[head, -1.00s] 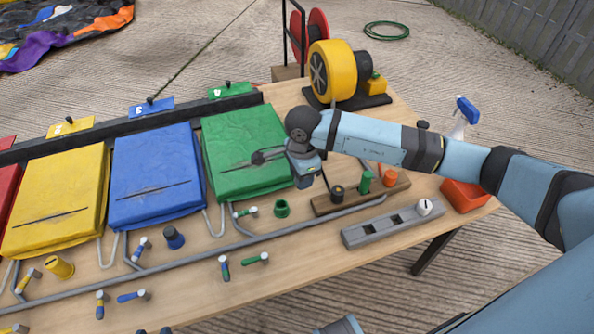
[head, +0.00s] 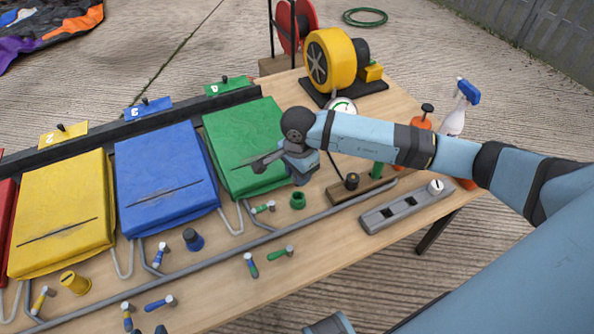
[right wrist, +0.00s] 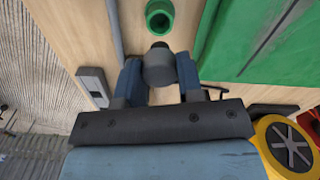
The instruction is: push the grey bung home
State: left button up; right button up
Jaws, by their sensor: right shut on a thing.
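My right gripper (right wrist: 159,80) is shut on the grey bung (right wrist: 158,68), a rounded grey piece with a dark end, held between the two blue fingers in the right wrist view. A green ring-shaped socket (right wrist: 160,17) lies just beyond the bung in that view. In the head view the right gripper (head: 303,180) hangs over the table by the green pad's right edge, just above the green socket (head: 298,201). The bung is hidden there, and I cannot tell its height above the table. My left gripper is not in view.
The green pad (head: 235,128) and blue pad (head: 165,175) lie to the left. A grey slotted block (head: 405,208), a yellow blower (head: 332,60) and a spray bottle (head: 455,115) stand to the right. Small valve handles (head: 282,252) and a grey pipe (head: 210,265) line the front.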

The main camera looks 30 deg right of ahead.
pick_arm(q)
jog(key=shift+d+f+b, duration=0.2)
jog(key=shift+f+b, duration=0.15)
jog(key=shift+b, duration=0.5)
pick_arm(e)
jog(key=shift+f, duration=1.5)
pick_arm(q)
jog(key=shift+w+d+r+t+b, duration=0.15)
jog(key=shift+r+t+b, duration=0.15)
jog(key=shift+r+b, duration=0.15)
pick_arm(e)
jog(key=shift+f, duration=0.9)
pick_arm(q)
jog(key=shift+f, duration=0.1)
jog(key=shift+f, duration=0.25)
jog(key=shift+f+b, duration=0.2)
jog(key=shift+b, duration=0.25)
pick_arm(e)
jog(key=shift+f, duration=0.25)
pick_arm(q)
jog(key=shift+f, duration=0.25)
pick_arm(e)
jog(key=shift+f, duration=0.25)
pick_arm(q)
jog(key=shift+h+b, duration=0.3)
jog(key=shift+b, duration=0.6)
pick_arm(e)
jog(key=shift+f, duration=0.5)
